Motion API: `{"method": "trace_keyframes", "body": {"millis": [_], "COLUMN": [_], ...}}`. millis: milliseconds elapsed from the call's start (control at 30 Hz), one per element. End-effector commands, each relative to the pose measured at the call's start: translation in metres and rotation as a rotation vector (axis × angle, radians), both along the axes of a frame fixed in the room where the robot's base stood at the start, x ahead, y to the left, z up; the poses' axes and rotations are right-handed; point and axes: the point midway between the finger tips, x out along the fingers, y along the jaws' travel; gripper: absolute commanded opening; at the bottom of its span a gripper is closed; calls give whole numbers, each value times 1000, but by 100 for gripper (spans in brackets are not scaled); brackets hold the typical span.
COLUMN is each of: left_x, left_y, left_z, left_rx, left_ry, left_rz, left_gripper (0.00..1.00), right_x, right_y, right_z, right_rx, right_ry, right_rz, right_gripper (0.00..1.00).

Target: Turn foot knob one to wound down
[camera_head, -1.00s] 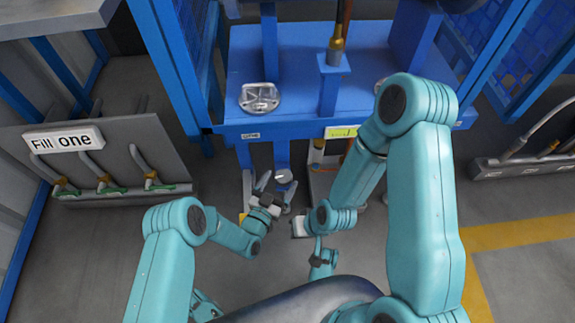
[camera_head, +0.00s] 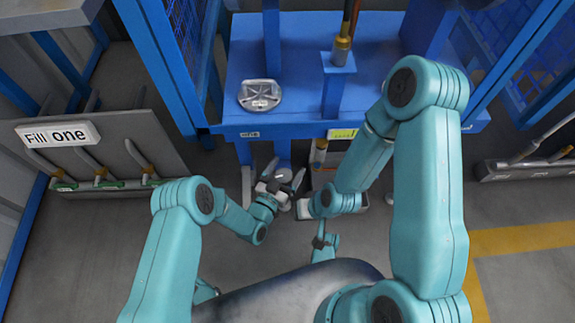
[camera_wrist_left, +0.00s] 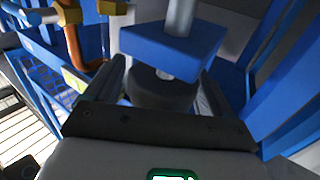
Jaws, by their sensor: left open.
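A dark round knob (camera_wrist_left: 165,92) sits below a blue block (camera_wrist_left: 170,48) with a grey rod in the left wrist view. I take it as foot knob one. My left gripper (camera_wrist_left: 160,85) is open, with one finger on each side of the knob; contact cannot be told. In the head view my left gripper (camera_head: 285,174) is under the front edge of the blue frame (camera_head: 290,128), with its fingers spread at the foot. The knob is mostly hidden there. My right gripper (camera_head: 304,208) is just to the right, low down; its fingers are unclear.
A grey panel with hoses and a "Fill one" sign (camera_head: 58,133) stands at the left. Another rack (camera_head: 525,168) is at the right. The floor in front shows bare areas.

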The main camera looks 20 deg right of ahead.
Motion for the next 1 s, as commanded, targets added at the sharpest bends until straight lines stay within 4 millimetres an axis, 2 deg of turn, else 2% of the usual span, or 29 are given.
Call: {"method": "trace_keyframes", "body": {"millis": [267, 300, 433, 467, 667, 1000], "left_x": [-1, -1, -1, -1, 0, -2], "left_y": [1, 1, 1, 1, 0, -4], "left_z": [0, 0, 0, 0, 0, 1], "left_rx": [0, 0, 0, 0, -3, -1], "left_ry": [0, 0, 0, 0, 1, -3], "left_rz": [0, 0, 0, 0, -31, -256], "left_gripper": [83, 80, 37, 32, 32, 32], "right_x": [0, 0, 0, 0, 0, 0], "right_y": [0, 0, 0, 0, 0, 0], "right_z": [0, 0, 0, 0, 0, 0], "right_rx": [0, 0, 0, 0, 0, 0], "right_ry": [1, 1, 1, 1, 1, 0], "right_rz": [0, 0, 0, 0, 0, 0], "right_gripper": [0, 0, 0, 0, 0, 0]}}
